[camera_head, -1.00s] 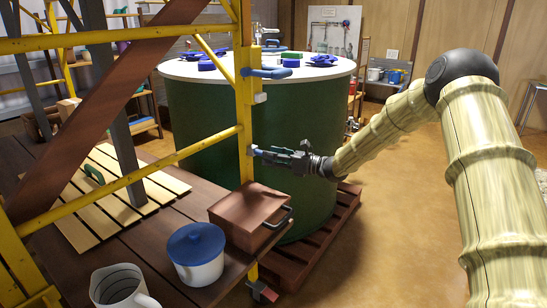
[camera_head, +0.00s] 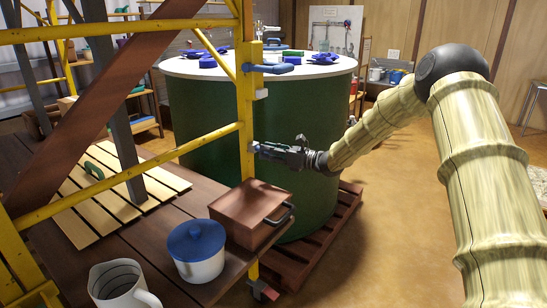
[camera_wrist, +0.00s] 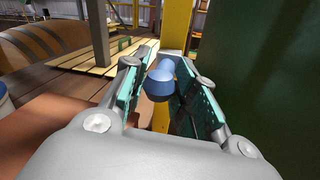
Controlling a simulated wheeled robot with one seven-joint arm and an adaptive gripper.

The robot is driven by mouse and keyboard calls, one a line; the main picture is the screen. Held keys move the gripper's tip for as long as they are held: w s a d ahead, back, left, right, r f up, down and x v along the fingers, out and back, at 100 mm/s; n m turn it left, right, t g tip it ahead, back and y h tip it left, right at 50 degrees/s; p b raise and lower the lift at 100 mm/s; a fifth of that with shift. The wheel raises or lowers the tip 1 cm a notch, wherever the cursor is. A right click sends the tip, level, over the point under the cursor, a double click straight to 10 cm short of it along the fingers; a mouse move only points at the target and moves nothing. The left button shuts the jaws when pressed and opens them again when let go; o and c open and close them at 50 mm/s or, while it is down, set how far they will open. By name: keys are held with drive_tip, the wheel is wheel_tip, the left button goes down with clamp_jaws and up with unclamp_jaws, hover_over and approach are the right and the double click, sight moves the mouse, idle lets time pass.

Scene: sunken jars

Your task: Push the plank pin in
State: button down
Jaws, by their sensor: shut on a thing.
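The plank pin, with a rounded blue head (camera_wrist: 160,82), sits between the two teal-padded fingers of my gripper (camera_wrist: 158,88) in the wrist view. It lies in front of the yellow scaffold post (camera_wrist: 175,30). In the head view my gripper (camera_head: 270,150) reaches in from the right to the same post (camera_head: 246,110), at a height above the brown box. It is shut on the pin, whose small blue end shows at the post (camera_head: 256,147). How deep the pin sits is hidden.
A large green tank (camera_head: 205,120) stands close behind my gripper. A brown box (camera_head: 252,205), a blue-lidded pot (camera_head: 199,265) and a mug (camera_head: 112,287) stand on the dark planks (camera_head: 165,245). A blue handle (camera_head: 272,68) sticks out higher on the post.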

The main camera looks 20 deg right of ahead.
drive_tip(key=shift+w+a+f, duration=0.15)
drive_tip(key=shift+w+a, duration=0.1)
drive_tip(key=shift+w, duration=0.1)
drive_tip(key=shift+w+r, duration=0.1)
drive_tip(key=shift+r, duration=0.2)
drive_tip(key=c, duration=1.4)
unclamp_jaws()
drive_tip(key=shift+a, duration=0.1)
drive_tip(key=o, duration=0.3)
drive_tip(key=shift+w+a+f, duration=0.1)
drive_tip(key=shift+w+f, duration=0.05)
drive_tip(key=v, duration=1.2)
drive_tip(key=shift+d, duration=0.2)
